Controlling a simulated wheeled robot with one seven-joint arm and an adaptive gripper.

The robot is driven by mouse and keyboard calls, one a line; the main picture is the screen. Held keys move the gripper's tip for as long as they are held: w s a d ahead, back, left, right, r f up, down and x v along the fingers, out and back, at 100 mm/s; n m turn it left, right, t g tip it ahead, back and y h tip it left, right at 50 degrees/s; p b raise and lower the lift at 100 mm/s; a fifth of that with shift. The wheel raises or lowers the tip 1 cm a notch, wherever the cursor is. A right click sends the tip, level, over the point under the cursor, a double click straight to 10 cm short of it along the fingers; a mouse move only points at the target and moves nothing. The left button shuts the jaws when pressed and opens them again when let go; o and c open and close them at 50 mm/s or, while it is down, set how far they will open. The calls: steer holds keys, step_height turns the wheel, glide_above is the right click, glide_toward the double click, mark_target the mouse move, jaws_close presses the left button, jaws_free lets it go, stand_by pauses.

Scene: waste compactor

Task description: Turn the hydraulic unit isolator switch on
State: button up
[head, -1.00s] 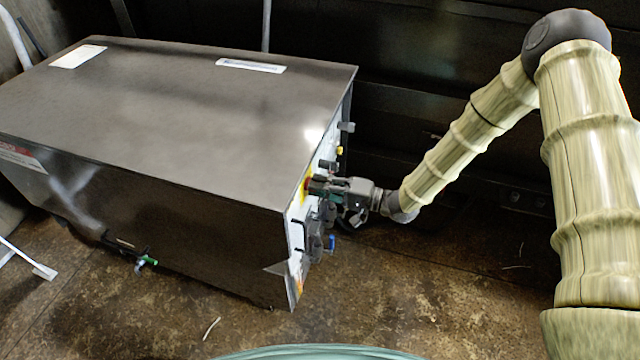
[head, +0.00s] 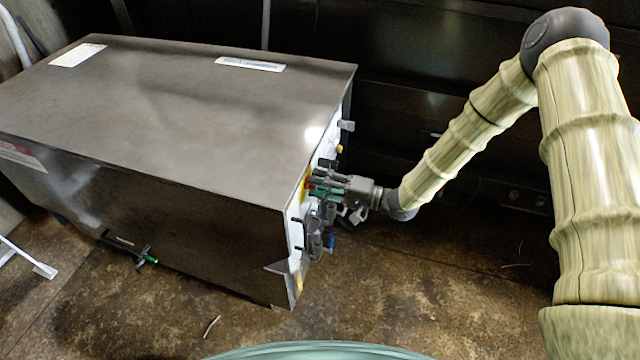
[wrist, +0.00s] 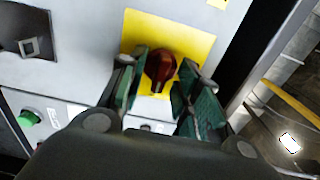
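The isolator switch is a dark red knob (wrist: 160,70) on a yellow plate (wrist: 200,42), on the light grey control panel at the end of the metal cabinet. My gripper (wrist: 162,78) is at the panel with its green-padded fingers on either side of the knob. The fingers stand apart, with a small gap visible on the right side of the knob; contact on the left cannot be told. In the head view my gripper (head: 318,186) points left into the panel and hides most of the knob.
The large metal cabinet (head: 180,100) fills the left. Its panel carries a green button (wrist: 28,118), a dark latch (wrist: 28,46) and a blue-handled part (head: 331,241) below my gripper. Open brown floor (head: 430,300) lies to the right.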

steer(key=v, duration=1.2)
stand_by(0.5)
steer(key=s+d+f+h+p, duration=0.2)
steer(key=s+f+h, duration=1)
steer(key=f, duration=0.5)
steer(key=s+d+f+n+g+h, duration=0.1)
steer(key=s+d, duration=0.3)
steer(key=s, duration=0.8)
steer(key=s+d+f+n+g+h, duration=0.1)
steer(key=s+d+g+h, duration=0.3)
steer(key=s, duration=0.8)
steer(key=shift+d+f+n+g+p, duration=0.3)
steer(key=shift+d+f+n+p, duration=0.1)
steer(key=shift+d+n, duration=0.3)
steer(key=shift+a, duration=0.1)
